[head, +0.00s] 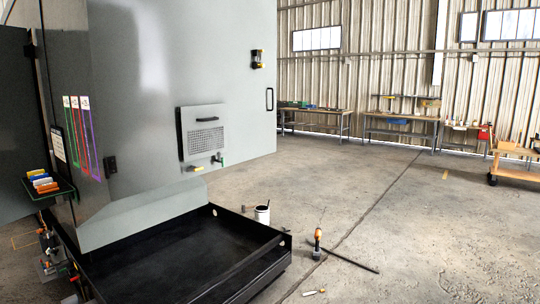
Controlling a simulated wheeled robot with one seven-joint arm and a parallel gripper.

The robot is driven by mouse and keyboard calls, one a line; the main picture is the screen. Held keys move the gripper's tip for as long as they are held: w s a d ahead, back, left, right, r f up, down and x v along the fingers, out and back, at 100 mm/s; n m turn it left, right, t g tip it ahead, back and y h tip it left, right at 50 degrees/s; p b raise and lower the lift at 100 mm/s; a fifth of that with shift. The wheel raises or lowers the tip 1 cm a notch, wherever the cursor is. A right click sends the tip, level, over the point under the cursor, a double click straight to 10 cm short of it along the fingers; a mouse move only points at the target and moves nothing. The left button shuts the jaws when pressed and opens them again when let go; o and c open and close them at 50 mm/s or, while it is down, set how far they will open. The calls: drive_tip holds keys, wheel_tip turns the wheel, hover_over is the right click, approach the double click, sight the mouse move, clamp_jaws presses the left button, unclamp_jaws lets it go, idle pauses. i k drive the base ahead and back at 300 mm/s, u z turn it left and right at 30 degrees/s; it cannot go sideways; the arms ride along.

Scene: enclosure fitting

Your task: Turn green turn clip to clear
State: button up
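A small green turn clip (219,159) sits at the lower right corner of a grey vented cover panel (190,132) on the large grey enclosure (165,70). It is too small to tell which way it is turned. A yellow clip (197,168) is at the panel's lower edge, to the left of the green one. The panel has a dark handle (203,119) above its vent grille. My gripper is not in view.
A black tray-like base (180,262) stands out below the enclosure. A white can (262,214), an orange-and-black drill (317,240) and a dark bar (350,257) are on the floor to its right. Workbenches (400,130) stand far back; the right-hand floor is mostly clear.

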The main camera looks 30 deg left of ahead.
sight(218, 160)
drive_tip(key=i, duration=1.5)
drive_tip(key=u, duration=1.9)
drive_tip(key=i, duration=1.65)
drive_tip(key=u, duration=0.2)
